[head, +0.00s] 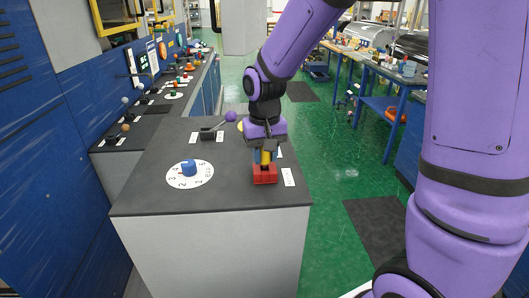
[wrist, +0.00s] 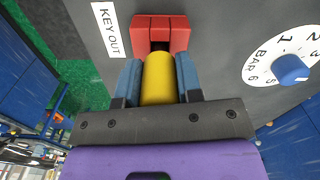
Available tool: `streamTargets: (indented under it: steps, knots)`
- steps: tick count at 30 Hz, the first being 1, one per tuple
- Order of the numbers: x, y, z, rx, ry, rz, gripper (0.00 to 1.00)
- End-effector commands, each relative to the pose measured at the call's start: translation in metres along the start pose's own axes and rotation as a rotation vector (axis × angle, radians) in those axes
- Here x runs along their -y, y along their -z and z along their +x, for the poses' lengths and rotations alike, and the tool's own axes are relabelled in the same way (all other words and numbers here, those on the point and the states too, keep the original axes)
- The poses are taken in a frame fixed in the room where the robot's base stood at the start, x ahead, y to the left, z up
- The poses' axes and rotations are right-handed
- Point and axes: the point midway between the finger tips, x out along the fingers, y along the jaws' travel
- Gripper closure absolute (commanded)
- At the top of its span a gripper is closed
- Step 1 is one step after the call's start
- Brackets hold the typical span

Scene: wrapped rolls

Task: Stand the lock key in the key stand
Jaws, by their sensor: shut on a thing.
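The lock key is a yellow cylindrical piece (wrist: 157,82) between the two blue fingers of my gripper (wrist: 158,76) in the wrist view. My gripper is shut on it. In the head view my gripper (head: 264,157) points down at the right front of the grey-black counter, with the yellow piece (head: 266,157) showing between the fingers. Right below is a red block (head: 265,175), also in the wrist view (wrist: 160,32), with a dark slot facing the key. I cannot tell whether the key's lower end is in the slot, nor whether this block is the key stand.
A "KEY OUT" label (wrist: 109,29) lies beside the red block. A numbered white dial with a blue knob (head: 189,170) is to its left. A dark fixture with a purple-ball lever (head: 231,117) stands behind. The counter's front edge (head: 210,213) is clear.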

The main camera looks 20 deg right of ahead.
Motion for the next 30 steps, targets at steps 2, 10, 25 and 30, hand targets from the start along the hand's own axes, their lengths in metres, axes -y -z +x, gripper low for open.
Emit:
streamTargets:
  steps: [2, 10, 25, 30]
  knots:
    - [0.000, 0.000, 0.000, 0.000, 0.000, 0.000, 0.53]
    - [0.000, 0.000, 0.000, 0.000, 0.000, 0.000, 0.37]
    - [0.000, 0.001, -0.060, -0.006, 0.001, 0.000, 0.37]
    - [0.000, 0.000, -0.087, -0.003, 0.000, 0.000, 0.37]
